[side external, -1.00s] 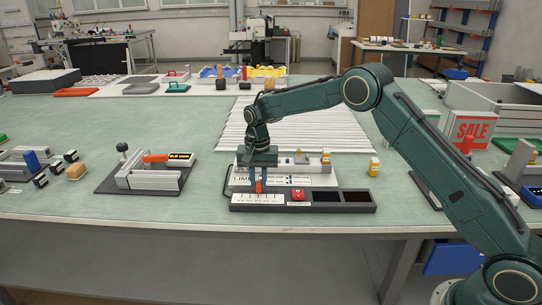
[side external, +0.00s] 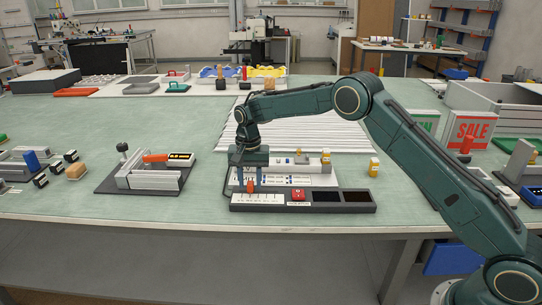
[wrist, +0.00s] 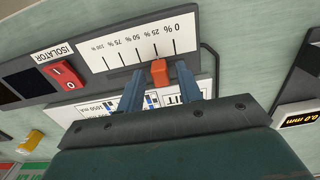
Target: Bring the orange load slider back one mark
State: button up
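The orange load slider (side external: 250,187) stands up from the white scale plate (side external: 272,199) at the left of the dark control panel. In the wrist view the slider (wrist: 160,72) stands close to the 25 % mark of the scale (wrist: 138,45), which runs from 0 % to 100 %. My gripper (wrist: 162,78) is down over the panel with one finger on each side of the slider. A gap shows between each finger and the slider, so my gripper is open around it. My gripper also shows in the side view (side external: 250,184).
A red isolator switch (side external: 298,194) sits right of the scale on the same panel. A labelled white unit (side external: 290,180) stands directly behind. A clamp fixture (side external: 150,175) sits left, with clear green bench between.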

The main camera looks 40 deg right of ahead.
aim_at(252, 184)
jog(key=shift+r, duration=0.1)
dwell(0.3)
notch_tip(252, 184, up, 14)
jog(key=shift+f, duration=0.2)
dwell(0.5)
jog(key=s+d+r+n+t, duration=0.1)
jog(key=s+r+n, duration=0.1)
jog(key=s+r, duration=0.65)
jog(key=s+d+r+n+t, duration=0.1)
jog(key=s+r+n+t, duration=0.15)
jog(key=s+r, duration=0.65)
jog(key=s+f+n+t, duration=0.1)
jog(key=s+f, duration=0.4)
jog(key=s, duration=0.7)
jog(key=s+f+n+t, duration=0.1)
jog(key=s+f+n, duration=0.2)
jog(key=s, duration=1)
notch_tip(252, 184, down, 2)
jog(key=shift+s+d+f, duration=0.2)
jog(key=shift+s+d, duration=0.05)
jog(key=shift+s, duration=0.05)
